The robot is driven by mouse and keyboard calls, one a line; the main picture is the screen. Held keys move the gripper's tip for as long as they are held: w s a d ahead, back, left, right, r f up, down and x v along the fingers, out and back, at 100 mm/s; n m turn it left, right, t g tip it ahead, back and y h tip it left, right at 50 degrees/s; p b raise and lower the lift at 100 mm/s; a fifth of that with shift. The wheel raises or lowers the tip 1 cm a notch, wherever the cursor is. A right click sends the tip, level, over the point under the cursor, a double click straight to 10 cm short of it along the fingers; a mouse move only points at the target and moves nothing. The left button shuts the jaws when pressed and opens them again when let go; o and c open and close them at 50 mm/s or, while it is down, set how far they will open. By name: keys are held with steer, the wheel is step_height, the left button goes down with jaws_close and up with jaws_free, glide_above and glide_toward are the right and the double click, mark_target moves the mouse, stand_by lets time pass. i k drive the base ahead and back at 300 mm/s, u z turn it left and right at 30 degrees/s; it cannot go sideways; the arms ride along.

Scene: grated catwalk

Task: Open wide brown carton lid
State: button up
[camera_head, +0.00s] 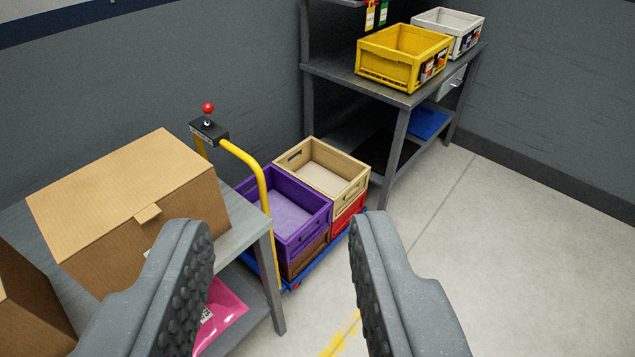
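A wide brown carton (145,245) stands on a grey table at the left. Its lid (115,190) is shut and lies flat, with a small tab (147,213) hanging over the front edge. My gripper (275,250) is open and empty in the foreground, its two dark ridged fingers spread wide. The left finger covers part of the carton's lower right side and the table edge. The gap between the fingers lies right of the carton, over the table's end and the floor.
Another brown carton (25,310) is cut off at the lower left. A trolley with a yellow handle (262,180) carries a purple crate (288,212), a beige crate (325,172) and others. A workbench (385,90) holds a yellow crate (405,57) and a white crate (452,25). The right floor is clear.

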mark_target(81, 208)
steer(key=k, duration=1.3)
steer(key=u, duration=0.55)
steer(key=i, duration=1.6)
steer(key=z, duration=0.2)
